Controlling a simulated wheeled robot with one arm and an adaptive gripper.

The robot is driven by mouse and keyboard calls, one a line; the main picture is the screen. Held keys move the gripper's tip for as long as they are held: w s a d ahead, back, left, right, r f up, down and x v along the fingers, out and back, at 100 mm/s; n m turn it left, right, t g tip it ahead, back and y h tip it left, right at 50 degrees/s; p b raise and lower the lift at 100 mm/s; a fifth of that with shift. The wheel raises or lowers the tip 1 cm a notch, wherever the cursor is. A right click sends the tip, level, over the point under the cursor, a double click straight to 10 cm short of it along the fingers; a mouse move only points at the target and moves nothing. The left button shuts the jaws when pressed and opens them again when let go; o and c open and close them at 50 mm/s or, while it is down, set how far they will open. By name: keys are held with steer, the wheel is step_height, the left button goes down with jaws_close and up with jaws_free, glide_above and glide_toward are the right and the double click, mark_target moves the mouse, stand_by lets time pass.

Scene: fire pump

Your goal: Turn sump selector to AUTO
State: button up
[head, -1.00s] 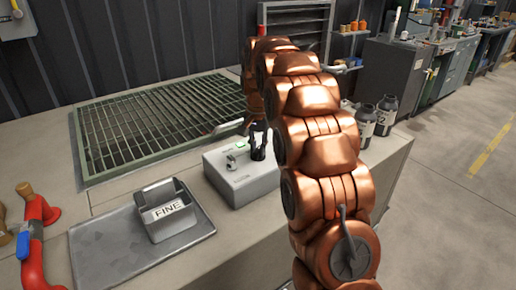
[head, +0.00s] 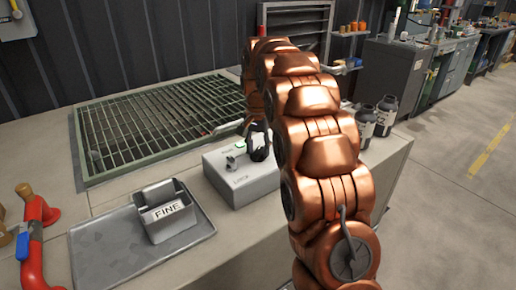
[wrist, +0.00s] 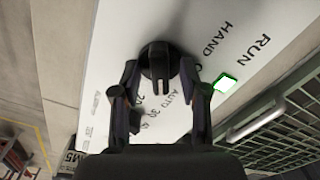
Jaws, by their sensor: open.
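The sump selector is a round black knob (wrist: 157,62) with a raised grip bar, on the pale top of a grey box (head: 241,181). In the wrist view the bar points down the picture, roughly towards the partly hidden AUTO lettering (wrist: 177,98); HAND (wrist: 217,38) is up to the right. My gripper (wrist: 159,76) is open, one finger on each side of the knob; I cannot tell whether they touch it. In the head view my gripper (head: 258,148) is over the box's right part, and its fingers and arm partly hide the knob.
A lit green RUN lamp (wrist: 225,83) is on the box top. A green floor grate (head: 160,122) with a handle lies behind the box. A basket marked FINE (head: 167,211) stands on a grey tray (head: 105,250) at left. Dark bottles (head: 384,114) stand right of my arm.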

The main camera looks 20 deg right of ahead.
mark_target(258, 150)
steer(key=shift+r, duration=3.75)
steer(key=s+a+n+p, duration=0.3)
steer(key=s+a, duration=0.1)
steer(key=s, duration=1)
steer(key=s+a+n+g+p, duration=0.1)
steer(key=s+a+n+p, duration=0.2)
steer(key=s, duration=1.1)
steer(key=s+a+n+p, duration=0.3)
steer(key=s+a+n, duration=0.1)
steer(key=s, duration=1)
steer(key=shift+a+f+g+p, duration=0.15)
steer(key=shift+a+g+p, duration=0.25)
steer(key=shift+a, duration=0.2)
steer(key=shift+d, duration=0.1)
